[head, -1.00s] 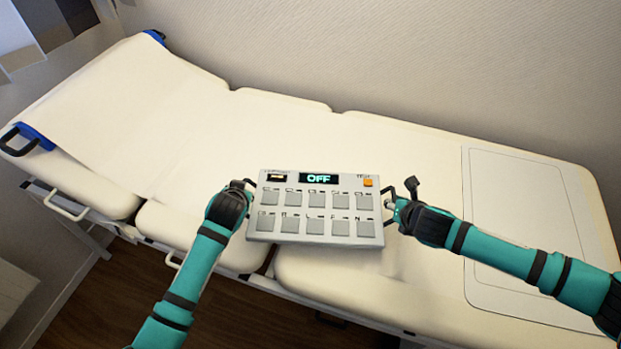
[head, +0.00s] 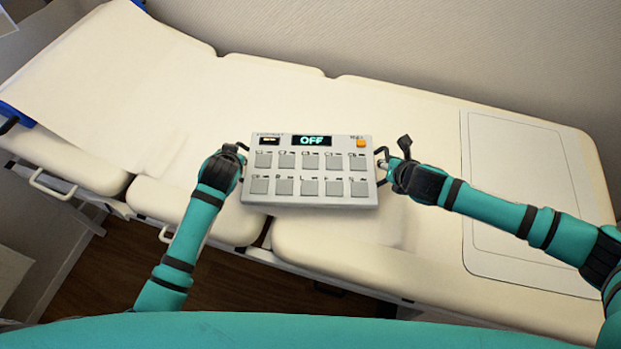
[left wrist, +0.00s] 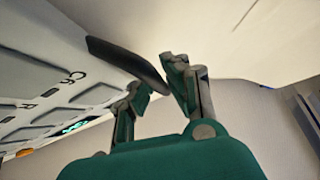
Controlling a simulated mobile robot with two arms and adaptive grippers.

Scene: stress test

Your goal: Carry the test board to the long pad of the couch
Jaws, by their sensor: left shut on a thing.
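The test board (head: 310,198) is a light grey box with several square buttons, an orange button and a display reading OFF. In the head view it is over the middle of the cream couch; whether it touches the couch is hard to tell. My left gripper (head: 236,156) is shut on the dark handle at its left side; the handle (left wrist: 125,60) shows between the fingers in the left wrist view. My right gripper (head: 393,157) is at the right handle (head: 381,154), its fingers apart, one pointing up. The long pad (head: 400,112) is the couch's right section.
A thin outlined sheet (head: 520,255) lies on the right end of the long pad. White paper (head: 90,75) covers the left pad. A wall (head: 400,45) runs behind the couch. Metal side handles (head: 50,188) stick out along the front edge, above dark floor.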

